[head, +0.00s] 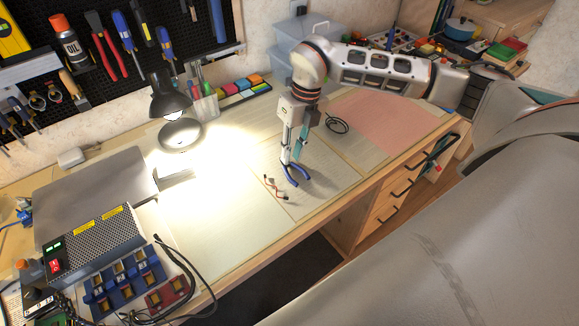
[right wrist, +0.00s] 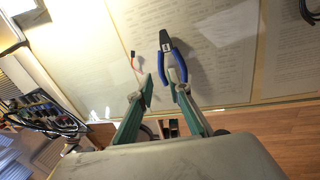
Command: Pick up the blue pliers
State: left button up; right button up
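The blue pliers (head: 297,177) lie on the papers on the workbench, with their blue handles spread. They also show in the right wrist view (right wrist: 164,44), with the dark jaws pointing away from my gripper. My right gripper (head: 291,160) points down right at the pliers in the head view. In the right wrist view its two fingers (right wrist: 161,80) are apart. Whether either touches the pliers I cannot tell. My left gripper is not in view.
A small red-and-black wired piece (head: 275,188) lies just left of the pliers. A coiled black cable (head: 337,125) lies behind. A lit desk lamp (head: 170,97), a power supply (head: 90,250) and a pegboard with tools are to the left. The bench's front edge is near.

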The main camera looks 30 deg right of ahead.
aim_at(288, 173)
jog(key=shift+s+a+f, duration=0.1)
jog(key=shift+s+f, duration=0.05)
jog(key=shift+f, duration=0.3)
jog(key=f, duration=0.5)
jog(key=shift+a, duration=0.35)
jog(key=shift+c, duration=0.3)
grip_shut()
